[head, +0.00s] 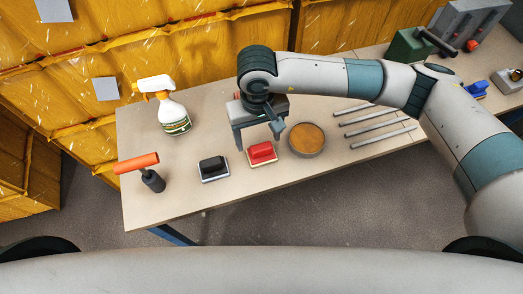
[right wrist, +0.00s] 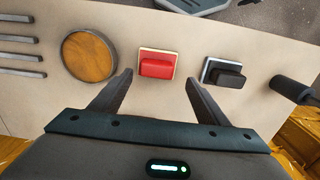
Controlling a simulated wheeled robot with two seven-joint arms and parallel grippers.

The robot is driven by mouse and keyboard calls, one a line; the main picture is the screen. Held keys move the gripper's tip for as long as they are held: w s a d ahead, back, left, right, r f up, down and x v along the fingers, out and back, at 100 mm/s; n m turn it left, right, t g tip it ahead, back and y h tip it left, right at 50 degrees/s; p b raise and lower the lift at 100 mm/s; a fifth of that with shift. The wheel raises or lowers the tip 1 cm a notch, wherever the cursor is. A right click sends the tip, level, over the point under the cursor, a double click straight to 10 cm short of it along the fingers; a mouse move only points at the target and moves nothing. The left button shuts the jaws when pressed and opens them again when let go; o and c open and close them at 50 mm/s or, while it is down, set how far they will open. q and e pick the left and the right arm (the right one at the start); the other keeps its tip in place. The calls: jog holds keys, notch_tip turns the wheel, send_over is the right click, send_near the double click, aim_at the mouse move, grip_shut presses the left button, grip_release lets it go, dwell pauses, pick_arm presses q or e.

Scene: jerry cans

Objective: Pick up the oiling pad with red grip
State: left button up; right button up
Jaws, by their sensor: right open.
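The oiling pad with red grip (head: 262,153) lies flat on the table (head: 180,200), left of the round brown dish. It also shows in the right wrist view (right wrist: 157,66), centred ahead of the fingers. My right gripper (head: 258,140) is above and just behind the pad; its fingers point down. In the right wrist view its two fingers (right wrist: 157,78) are wide apart with nothing between them, the red grip lying beyond the gap between their tips. I cannot tell the height between fingertips and pad. My left gripper does not show.
A pad with black grip (head: 213,168) lies left of the red one. The round dish (head: 307,139) is close on the right, with several metal bars (head: 378,130) beyond. A spray bottle (head: 172,112) and an orange-handled tool (head: 148,172) stand at left. Yellow-wrapped stacks (head: 200,50) rise behind.

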aim_at(262, 147)
jog(key=shift+s+d+f+p, duration=0.1)
jog(key=shift+d+f+p, duration=0.15)
jog(key=shift+f+p, duration=0.35)
notch_tip(262, 147, down, 3)
jog(key=shift+s+d+r+p, duration=0.1)
jog(key=shift+d+r+p, duration=0.05)
jog(key=shift+p, duration=0.65)
jog(key=shift+f, duration=0.5)
jog(key=c, duration=1.2)
